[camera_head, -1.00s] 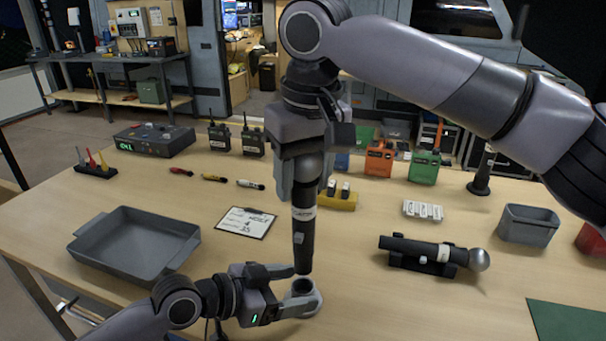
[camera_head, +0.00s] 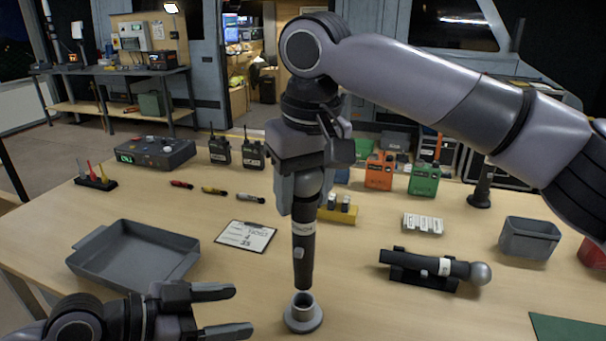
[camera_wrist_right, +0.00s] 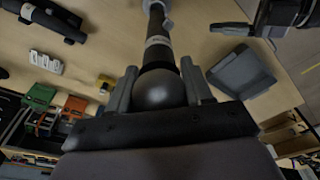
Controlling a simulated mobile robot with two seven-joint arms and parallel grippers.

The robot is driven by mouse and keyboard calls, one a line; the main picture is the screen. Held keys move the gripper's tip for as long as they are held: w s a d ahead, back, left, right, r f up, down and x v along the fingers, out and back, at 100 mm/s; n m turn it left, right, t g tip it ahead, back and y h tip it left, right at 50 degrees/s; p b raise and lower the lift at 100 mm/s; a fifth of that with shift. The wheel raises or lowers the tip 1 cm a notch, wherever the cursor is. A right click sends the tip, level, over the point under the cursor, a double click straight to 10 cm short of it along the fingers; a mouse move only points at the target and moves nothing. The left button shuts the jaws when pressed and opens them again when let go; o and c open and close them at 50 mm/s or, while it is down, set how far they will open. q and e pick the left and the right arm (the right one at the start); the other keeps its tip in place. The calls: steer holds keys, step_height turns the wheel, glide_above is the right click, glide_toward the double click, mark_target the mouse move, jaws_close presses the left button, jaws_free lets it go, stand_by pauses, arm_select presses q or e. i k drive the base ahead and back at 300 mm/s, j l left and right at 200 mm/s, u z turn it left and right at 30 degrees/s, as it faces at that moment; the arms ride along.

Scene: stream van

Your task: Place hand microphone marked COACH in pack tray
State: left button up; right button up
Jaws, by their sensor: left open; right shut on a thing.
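My right gripper (camera_head: 306,185) is shut on a hand microphone (camera_head: 303,245), which hangs upright with its head up in the jaws. The microphone's white label band is too small to read for certain. Its lower end is just above or at a grey round stand (camera_head: 304,313); I cannot tell if they touch. In the right wrist view the microphone's round head (camera_wrist_right: 160,90) sits between the fingers. My left gripper (camera_head: 222,311) is open and empty, left of the stand. A grey empty tray (camera_head: 135,255) is at the left of the table; it also shows in the wrist view (camera_wrist_right: 240,74).
A second microphone (camera_head: 435,266) lies in a black cradle (camera_head: 408,281) at the right. A clipboard (camera_head: 246,236) lies between tray and held microphone. A grey bin (camera_head: 529,238), radios and a yellow block (camera_head: 338,213) stand further back.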

mark_target(139, 263)
steer(key=k+j, duration=0.1)
steer(key=j, duration=0.25)
steer(key=k+j, duration=0.15)
steer(key=j, duration=0.15)
steer(key=k+j, duration=0.1)
steer(key=j, duration=0.25)
steer(key=k+j, duration=0.1)
steer(key=j, duration=0.2)
